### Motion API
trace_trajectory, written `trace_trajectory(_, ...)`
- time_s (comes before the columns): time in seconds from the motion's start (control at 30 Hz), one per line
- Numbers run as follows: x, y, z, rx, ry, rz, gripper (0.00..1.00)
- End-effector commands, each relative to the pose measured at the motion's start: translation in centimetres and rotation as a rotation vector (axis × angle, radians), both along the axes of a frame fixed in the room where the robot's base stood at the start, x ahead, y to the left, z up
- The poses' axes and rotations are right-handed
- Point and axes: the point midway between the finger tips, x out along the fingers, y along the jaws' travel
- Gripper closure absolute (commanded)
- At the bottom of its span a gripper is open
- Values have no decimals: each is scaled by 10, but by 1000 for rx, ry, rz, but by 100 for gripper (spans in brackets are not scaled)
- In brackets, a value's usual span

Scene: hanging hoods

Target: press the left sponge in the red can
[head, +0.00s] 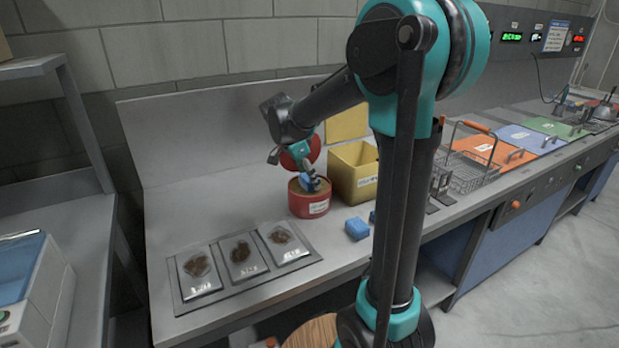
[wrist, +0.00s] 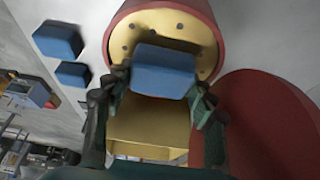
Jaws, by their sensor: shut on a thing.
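The red can (head: 309,204) stands on the steel counter with its round red lid (head: 301,152) tilted up behind it. In the wrist view the can (wrist: 213,22) shows its yellow inside with several dark holes. My gripper (head: 312,183) is at the can's mouth. In the wrist view my gripper (wrist: 160,88) is shut on a blue sponge (wrist: 164,70), held over the yellow inside; whether they touch I cannot tell. Another blue sponge (head: 356,228) lies on the counter right of the can, and one more (head: 373,217) is partly hidden by my arm.
A yellow box (head: 354,178) with its lid up stands just right of the can. A grey tray (head: 183,296) with three labelled dishes lies at the front left. Wire baskets (head: 468,174) and coloured panels line the counter further right.

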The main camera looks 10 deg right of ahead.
Motion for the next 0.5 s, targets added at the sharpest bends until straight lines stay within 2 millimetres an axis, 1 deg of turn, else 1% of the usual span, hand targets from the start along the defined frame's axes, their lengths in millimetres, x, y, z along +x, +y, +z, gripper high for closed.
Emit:
trace_trajectory(0.27, -1, 0, -1, 3, 2, 0, 68)
trace_trajectory(0.37, -1, 0, 2, 3, 2, 0, 68)
trace_trajectory(0.5, -1, 0, 13, 2, 1, 0, 68)
